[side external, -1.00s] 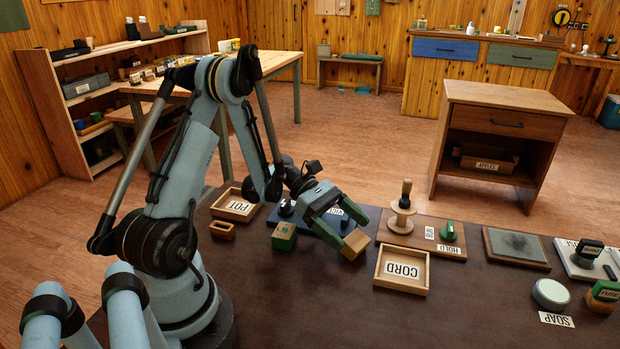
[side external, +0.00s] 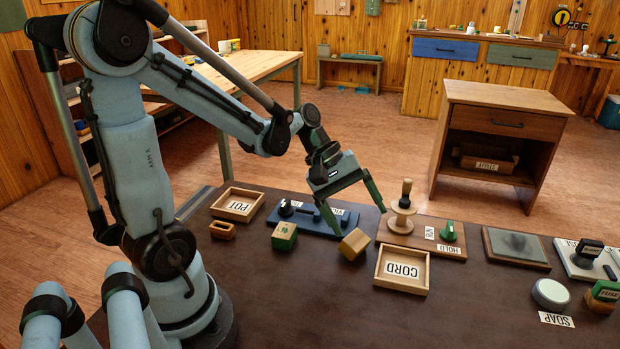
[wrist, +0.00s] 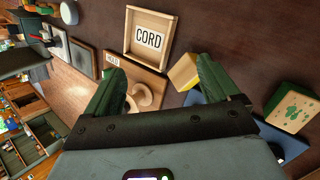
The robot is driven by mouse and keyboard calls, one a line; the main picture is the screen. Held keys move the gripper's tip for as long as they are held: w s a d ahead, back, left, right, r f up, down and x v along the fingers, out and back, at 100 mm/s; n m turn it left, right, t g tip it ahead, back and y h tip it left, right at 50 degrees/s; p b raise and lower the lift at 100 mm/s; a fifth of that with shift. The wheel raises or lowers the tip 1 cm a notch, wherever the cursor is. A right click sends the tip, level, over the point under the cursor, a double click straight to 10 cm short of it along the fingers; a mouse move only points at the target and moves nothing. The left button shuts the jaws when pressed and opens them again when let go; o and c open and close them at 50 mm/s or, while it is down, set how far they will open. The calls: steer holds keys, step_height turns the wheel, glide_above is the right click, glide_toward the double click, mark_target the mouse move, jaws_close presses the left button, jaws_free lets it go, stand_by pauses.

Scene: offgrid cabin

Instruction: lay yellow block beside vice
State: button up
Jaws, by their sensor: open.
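The yellow block (side external: 353,244) sits on the dark table near the front right end of the blue vice board (side external: 312,222). It looks turned or tilted, and I cannot tell whether it touches the board. In the wrist view, the yellow block (wrist: 182,72) shows beside one finger. My gripper (side external: 361,221) is open and empty above and behind the block, its fingers spread wide. One finger comes down close by the block and hides part of the vice board. The wrist view shows both fingers (wrist: 158,75) apart with nothing held.
A green block (side external: 284,236) stands at the vice board's front left. The CORD tray (side external: 378,279) lies right of the yellow block. A wooden HOLD board (side external: 420,240) carries a spool (side external: 402,220) and green knob. The POT tray (side external: 218,208) is at left. The front table is clear.

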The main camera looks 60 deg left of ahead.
steer(key=s+d+r+m+t+y, duration=0.2)
steer(key=s+r+m+t+y, duration=0.1)
steer(key=m, duration=1)
steer(key=s+r+y, duration=0.1)
steer(key=y, duration=0.1)
steer(key=shift+s+d+y, duration=0.3)
steer(key=shift+d, duration=0.1)
